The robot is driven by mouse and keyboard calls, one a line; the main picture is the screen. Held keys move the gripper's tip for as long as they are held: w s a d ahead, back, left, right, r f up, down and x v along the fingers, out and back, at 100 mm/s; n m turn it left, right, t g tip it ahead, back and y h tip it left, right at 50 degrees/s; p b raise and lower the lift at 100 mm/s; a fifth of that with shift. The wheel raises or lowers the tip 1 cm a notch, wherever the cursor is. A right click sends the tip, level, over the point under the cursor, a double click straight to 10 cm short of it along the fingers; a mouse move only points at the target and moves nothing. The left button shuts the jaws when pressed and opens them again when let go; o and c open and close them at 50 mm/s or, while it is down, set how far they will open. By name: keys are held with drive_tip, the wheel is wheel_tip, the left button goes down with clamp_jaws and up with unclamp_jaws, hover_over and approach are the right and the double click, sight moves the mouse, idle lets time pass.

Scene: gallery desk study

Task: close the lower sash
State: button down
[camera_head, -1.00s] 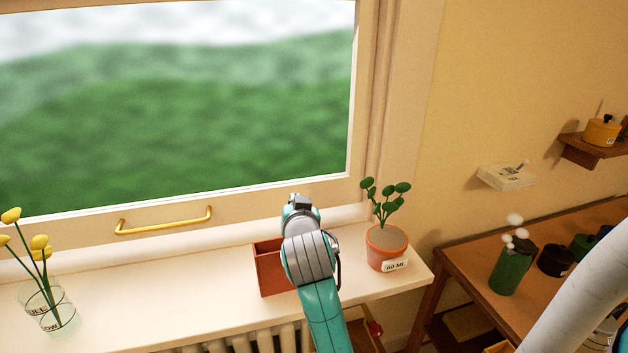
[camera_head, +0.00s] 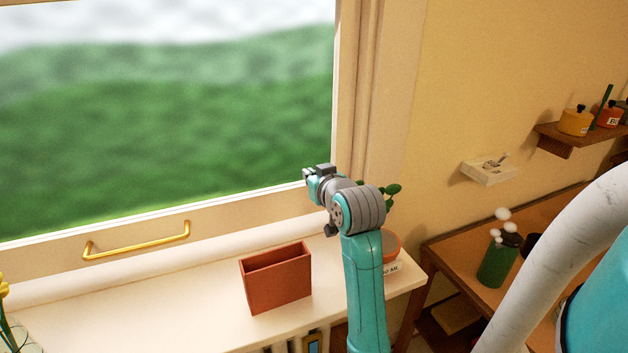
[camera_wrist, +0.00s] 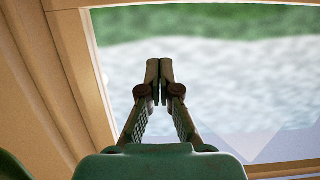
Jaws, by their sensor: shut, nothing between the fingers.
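The lower sash (camera_head: 255,210) is a cream frame around a large pane, with a brass handle (camera_head: 137,242) on its bottom rail. The rail lies just above the back of the sill; I cannot tell whether a gap is left below it. My gripper (camera_head: 318,171) is in front of the sash's lower right corner, right of the handle and well apart from it. In the wrist view my gripper (camera_wrist: 159,68) has its fingertips together and empty, with the window pane (camera_wrist: 220,85) behind them. Whether it touches the sash cannot be told.
A terracotta planter box (camera_head: 277,278) stands on the white sill (camera_head: 185,300), left of my arm. A potted plant (camera_head: 391,246) is mostly hidden behind my arm. Yellow flowers (camera_head: 4,290) are at the left edge. A wooden desk (camera_head: 455,250) with a green jar (camera_head: 498,262) stands at right.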

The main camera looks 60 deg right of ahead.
sight(300, 181)
drive_tip(key=x, duration=0.5)
wheel_tip(300, 181, down, 3)
drive_tip(key=shift+w+f, duration=0.1)
drive_tip(key=shift+f, duration=0.45)
